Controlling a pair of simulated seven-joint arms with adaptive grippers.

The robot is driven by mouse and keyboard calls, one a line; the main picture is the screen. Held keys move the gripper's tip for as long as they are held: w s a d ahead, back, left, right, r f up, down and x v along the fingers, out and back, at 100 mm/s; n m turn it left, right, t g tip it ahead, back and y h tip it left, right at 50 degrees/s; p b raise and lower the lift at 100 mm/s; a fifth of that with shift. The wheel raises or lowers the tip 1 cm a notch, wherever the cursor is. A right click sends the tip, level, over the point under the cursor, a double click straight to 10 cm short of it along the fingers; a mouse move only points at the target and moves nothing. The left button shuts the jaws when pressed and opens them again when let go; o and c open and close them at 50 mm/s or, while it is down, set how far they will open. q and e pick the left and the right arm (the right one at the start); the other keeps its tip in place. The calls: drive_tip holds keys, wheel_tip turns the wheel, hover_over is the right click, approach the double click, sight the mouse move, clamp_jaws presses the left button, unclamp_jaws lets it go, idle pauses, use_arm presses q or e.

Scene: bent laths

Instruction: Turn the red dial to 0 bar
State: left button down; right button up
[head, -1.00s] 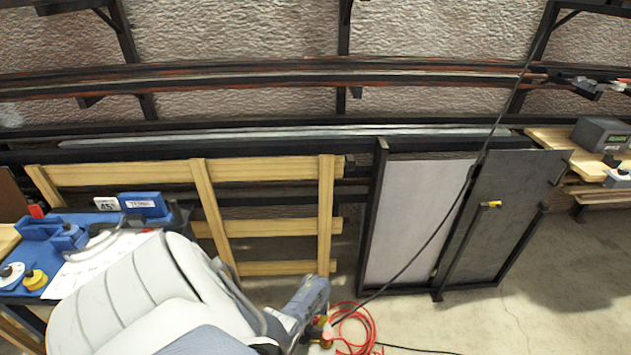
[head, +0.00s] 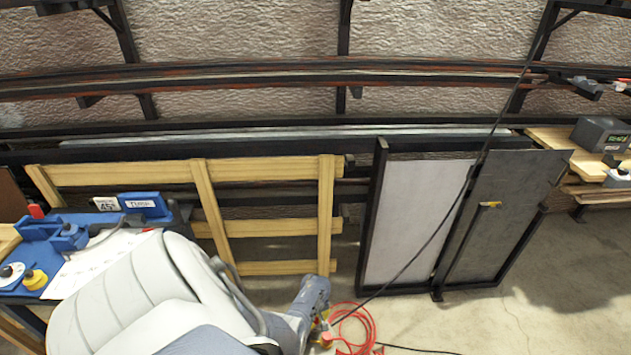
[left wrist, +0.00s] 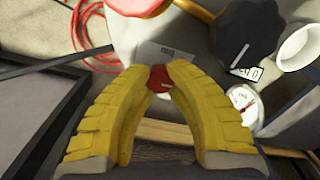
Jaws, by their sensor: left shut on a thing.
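The red dial (left wrist: 159,80) shows in the left wrist view as a small red knob between the tips of two yellow fingers. My left gripper (left wrist: 158,84) is shut on it, and the fingers cover most of the dial. A pale label (left wrist: 165,54) with dark marks lies just beyond the dial, too small to read. A round white gauge (left wrist: 243,97) with a red mark is to the right; its reading is unclear. In the head view my left arm hides most of this place. My right gripper is not in view.
A black knob (left wrist: 246,38) with a white line and a white cylinder (left wrist: 298,47) stand close to the right of my fingers. A red hose (head: 356,322) lies coiled on the floor. A wooden frame (head: 262,172) and a dark-framed panel (head: 412,220) stand behind.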

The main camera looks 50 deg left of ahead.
sight(316, 320)
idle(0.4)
use_arm(q)
drive_tip(key=c, duration=1.1)
unclamp_jaws()
drive_tip(key=shift+w+r, duration=0.1)
drive_tip(key=shift+r, duration=0.75)
wheel_tip(316, 320, up, 10)
drive_tip(key=shift+r, duration=0.15)
